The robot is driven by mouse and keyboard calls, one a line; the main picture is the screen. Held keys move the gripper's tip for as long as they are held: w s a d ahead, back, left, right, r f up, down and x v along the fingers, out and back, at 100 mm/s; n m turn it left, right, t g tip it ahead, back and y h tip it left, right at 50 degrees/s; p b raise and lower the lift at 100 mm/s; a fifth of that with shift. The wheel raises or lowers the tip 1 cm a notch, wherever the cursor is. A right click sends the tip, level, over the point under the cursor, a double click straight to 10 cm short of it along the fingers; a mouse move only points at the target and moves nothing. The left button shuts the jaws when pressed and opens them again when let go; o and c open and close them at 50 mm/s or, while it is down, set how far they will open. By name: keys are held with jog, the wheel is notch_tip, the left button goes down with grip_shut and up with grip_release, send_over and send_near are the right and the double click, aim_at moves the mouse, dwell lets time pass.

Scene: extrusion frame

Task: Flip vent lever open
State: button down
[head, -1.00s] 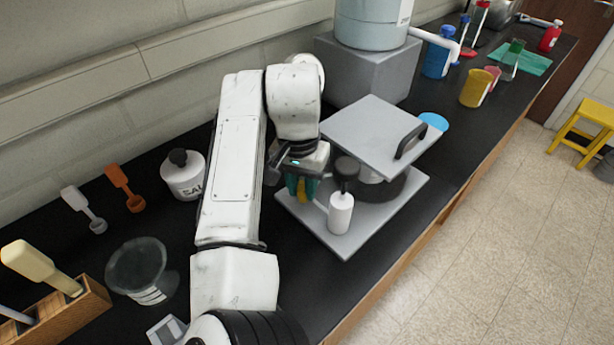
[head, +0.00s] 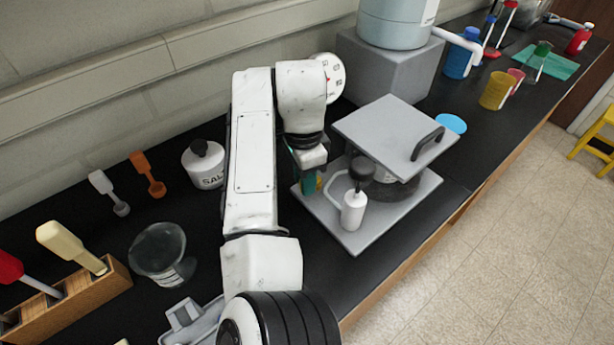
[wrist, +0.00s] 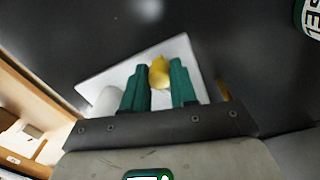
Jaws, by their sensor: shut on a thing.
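The grey press-like device (head: 375,225) stands on the black bench, with a base plate below and a raised square plate (head: 395,128) carrying a dark handle above. A white cylinder (head: 353,212) with a dark round knob stands at its near left, beside a curved white tube. A small yellow piece (wrist: 159,73), seemingly the vent lever, sits over the base plate's left corner. My gripper (head: 312,183) has green fingers, which are shut on the yellow piece in the wrist view (wrist: 158,85). In the head view, my wrist and fingers hide most of it.
A glass bowl (head: 160,252) and a wooden rack (head: 70,300) are at the near left. A large container on a grey block (head: 388,70) stands behind the device.

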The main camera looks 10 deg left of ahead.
jog(key=shift+w+m, duration=0.1)
jog(key=shift+m, duration=0.2)
jog(key=c, duration=0.9)
grip_release()
jog(key=shift+r, duration=0.1)
jog(key=r, duration=1)
jog(key=shift+w+a+r, duration=0.15)
jog(key=shift+a+r, duration=0.05)
jog(key=shift+r, duration=0.15)
